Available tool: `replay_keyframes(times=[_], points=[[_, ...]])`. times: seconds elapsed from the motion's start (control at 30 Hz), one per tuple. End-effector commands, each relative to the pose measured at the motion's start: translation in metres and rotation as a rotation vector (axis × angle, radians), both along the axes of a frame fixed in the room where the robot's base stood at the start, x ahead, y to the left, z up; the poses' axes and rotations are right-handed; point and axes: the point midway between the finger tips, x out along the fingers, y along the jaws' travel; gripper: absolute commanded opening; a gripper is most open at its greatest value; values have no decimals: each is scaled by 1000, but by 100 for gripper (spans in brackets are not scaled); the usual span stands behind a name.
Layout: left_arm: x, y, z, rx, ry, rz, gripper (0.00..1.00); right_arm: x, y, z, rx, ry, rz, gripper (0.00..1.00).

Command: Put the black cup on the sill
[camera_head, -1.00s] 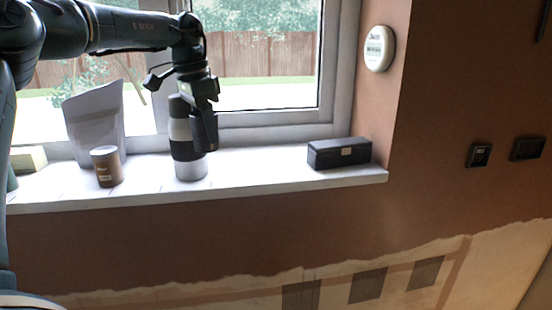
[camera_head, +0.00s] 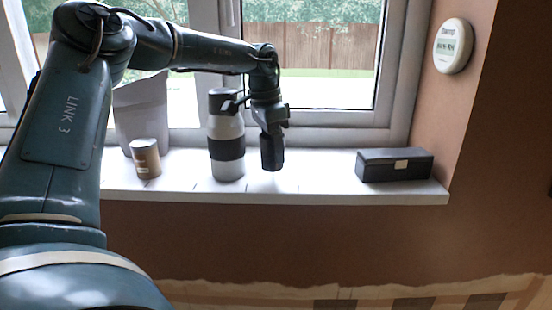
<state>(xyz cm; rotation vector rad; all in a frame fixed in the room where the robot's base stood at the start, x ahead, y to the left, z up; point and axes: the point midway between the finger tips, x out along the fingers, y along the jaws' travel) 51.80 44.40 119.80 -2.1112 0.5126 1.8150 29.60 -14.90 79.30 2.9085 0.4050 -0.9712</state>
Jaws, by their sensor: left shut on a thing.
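My left gripper (camera_head: 270,128) reaches in from the left and points down over the white sill (camera_head: 320,188). It is shut on the black cup (camera_head: 272,154), a small dark shape just below it. The cup is upright, over the sill and just right of the grey and black bottle. I cannot tell whether its base touches the sill. The fingertips are hard to make out against the dark cup. My right gripper is not in view.
The bottle (camera_head: 226,125) stands close to the left of the cup. A brown canister (camera_head: 145,158) and a pale grey pouch (camera_head: 140,108) stand farther left. A black box (camera_head: 394,165) sits at the right end. The sill between cup and box is clear.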

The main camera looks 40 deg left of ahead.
Motion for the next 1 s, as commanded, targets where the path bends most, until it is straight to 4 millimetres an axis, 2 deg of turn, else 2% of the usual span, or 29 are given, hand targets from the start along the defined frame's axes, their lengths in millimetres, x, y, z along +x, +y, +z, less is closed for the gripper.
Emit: replay_keyframes(times=[0.23, 0.57, 0.6, 0.83, 1.0], points=[[-1, 0, -32, -3, 4, 0, 28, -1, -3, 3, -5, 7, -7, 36], [0, 0, -37, 0, 1, 1, 28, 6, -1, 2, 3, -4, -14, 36], [0, 0, -36, -1, 1, 1, 54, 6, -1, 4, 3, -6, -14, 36], [-1, 0, -35, -1, 1, 1, 72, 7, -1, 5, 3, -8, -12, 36], [-1, 0, -35, -1, 1, 1, 73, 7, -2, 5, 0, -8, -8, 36]])
